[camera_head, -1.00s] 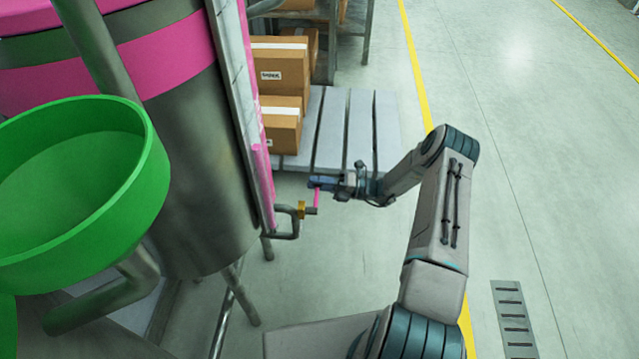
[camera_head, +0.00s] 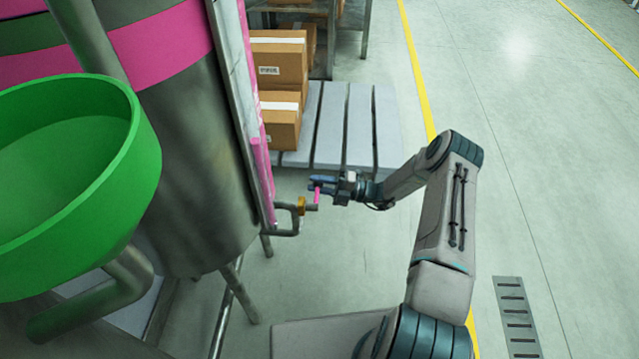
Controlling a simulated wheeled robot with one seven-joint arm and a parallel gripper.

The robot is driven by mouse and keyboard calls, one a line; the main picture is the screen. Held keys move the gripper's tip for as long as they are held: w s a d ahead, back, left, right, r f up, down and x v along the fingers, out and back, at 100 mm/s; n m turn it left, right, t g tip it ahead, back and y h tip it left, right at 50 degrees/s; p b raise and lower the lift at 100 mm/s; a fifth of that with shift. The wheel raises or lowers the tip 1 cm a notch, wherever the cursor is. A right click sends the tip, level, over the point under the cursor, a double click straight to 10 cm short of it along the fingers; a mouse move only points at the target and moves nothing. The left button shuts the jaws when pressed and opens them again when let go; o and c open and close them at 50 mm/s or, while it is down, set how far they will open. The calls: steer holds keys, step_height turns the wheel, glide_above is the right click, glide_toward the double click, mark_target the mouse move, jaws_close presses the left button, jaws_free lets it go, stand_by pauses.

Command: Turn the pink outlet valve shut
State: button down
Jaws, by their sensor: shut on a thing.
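The pink outlet valve handle (camera_head: 317,196) is a short pink lever on the outlet pipe (camera_head: 284,232) low on the right side of the steel drum (camera_head: 195,160). A brass-coloured valve body (camera_head: 301,206) sits on the pipe beside it. My gripper (camera_head: 316,184) reaches in from the right and is shut on the upper end of the handle. The handle stands roughly upright in the picture, and its top is hidden between the fingers.
A green funnel-like basin (camera_head: 80,180) fills the left foreground. A pallet (camera_head: 345,135) with cardboard boxes (camera_head: 280,90) lies behind the valve. Drum legs (camera_head: 238,290) stand below.

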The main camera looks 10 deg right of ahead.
steer(key=shift+f, duration=0.1)
steer(key=c, duration=1.1)
jaws_free()
steer(key=shift+c, duration=0.2)
steer(key=shift+d, duration=0.1)
steer(key=p+v, duration=0.1)
steer(key=v, duration=1.2)
steer(key=shift+d+p, duration=0.35)
steer(key=shift+s, duration=0.15)
